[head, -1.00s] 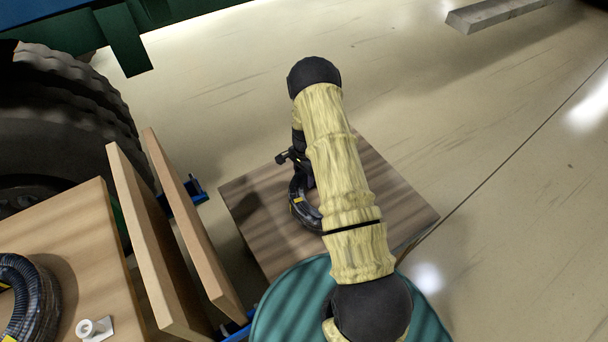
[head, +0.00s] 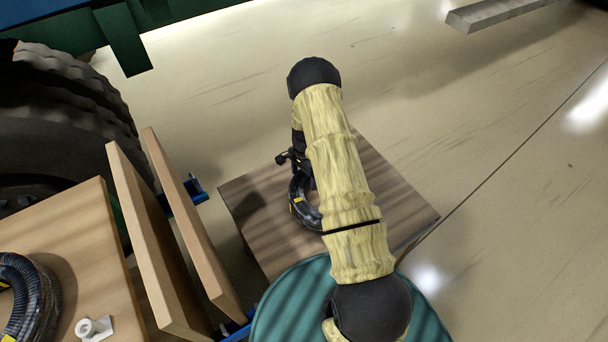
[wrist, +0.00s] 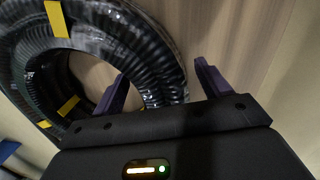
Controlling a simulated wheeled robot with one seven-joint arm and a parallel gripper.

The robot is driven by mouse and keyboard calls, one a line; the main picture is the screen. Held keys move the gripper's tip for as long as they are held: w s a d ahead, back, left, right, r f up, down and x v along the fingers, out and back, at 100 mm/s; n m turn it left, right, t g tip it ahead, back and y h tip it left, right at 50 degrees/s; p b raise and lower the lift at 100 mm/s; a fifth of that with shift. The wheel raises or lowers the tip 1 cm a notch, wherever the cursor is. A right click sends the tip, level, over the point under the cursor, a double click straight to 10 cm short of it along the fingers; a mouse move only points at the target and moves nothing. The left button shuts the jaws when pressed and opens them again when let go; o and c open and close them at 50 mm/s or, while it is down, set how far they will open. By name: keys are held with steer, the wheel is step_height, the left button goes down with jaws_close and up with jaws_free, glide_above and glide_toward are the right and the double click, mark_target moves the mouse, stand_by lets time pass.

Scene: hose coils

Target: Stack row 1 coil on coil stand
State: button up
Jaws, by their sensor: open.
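A black ribbed hose coil with yellow bands (head: 305,208) lies on a square wooden top in the head view, partly hidden behind my arm. It also fills the upper left of the wrist view (wrist: 160,45). My gripper (wrist: 162,80) is open in the wrist view. Its left finger shows over the coil's central hole and its right finger outside the coil, with the coil's side between them. I cannot tell whether the fingers touch it. In the head view my arm hides most of the gripper. Which piece is the coil stand is not clear; the wooden top (head: 250,205) bears this coil.
Another black coil (head: 45,305) lies on a wooden surface (head: 75,240) at the left, beside a small white fitting (head: 95,328). Two upright boards (head: 185,225) stand between the surfaces. A large tyre (head: 70,110) is behind. The floor at the right is open.

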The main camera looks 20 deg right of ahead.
steer(key=shift+r, duration=0.15)
steer(key=shift+w+d+r+p, duration=0.1)
steer(key=shift+w+r+p, duration=0.05)
steer(key=shift+r+p, duration=1.3)
steer(key=shift+w+d+r+p, duration=0.15)
steer(key=shift+r+p, duration=0.65)
steer(key=shift+r, duration=1.15)
steer(key=shift+r, duration=0.1)
step_height(320, 180, up, 17)
steer(key=w, duration=0.1)
steer(key=shift+w+d, duration=0.3)
steer(key=shift+d, duration=0.05)
steer(key=shift+r, duration=0.1)
